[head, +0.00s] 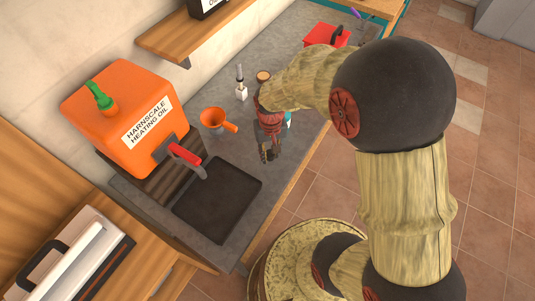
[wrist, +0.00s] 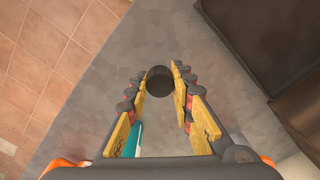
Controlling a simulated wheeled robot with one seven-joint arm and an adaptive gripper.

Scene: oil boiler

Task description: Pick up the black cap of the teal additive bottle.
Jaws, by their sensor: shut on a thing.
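The black cap (wrist: 159,81) is a dark round disc between my fingertips in the wrist view. My gripper (wrist: 159,84) is shut on it, with a finger on either side. In the head view my gripper (head: 267,152) points down over the grey counter, and the cap cannot be made out there. The teal bottle (wrist: 131,141) shows in part behind the left finger in the wrist view, apart from the cap. A teal sliver of it (head: 289,119) shows beside my gripper in the head view. The rest of the bottle is hidden.
An orange funnel (head: 212,119), a small white bottle (head: 241,91) and a jar with a brown top (head: 263,76) stand near my gripper. A black tray (head: 217,197) lies in front of the orange oil tank (head: 120,110). A red box (head: 327,36) stands farther back.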

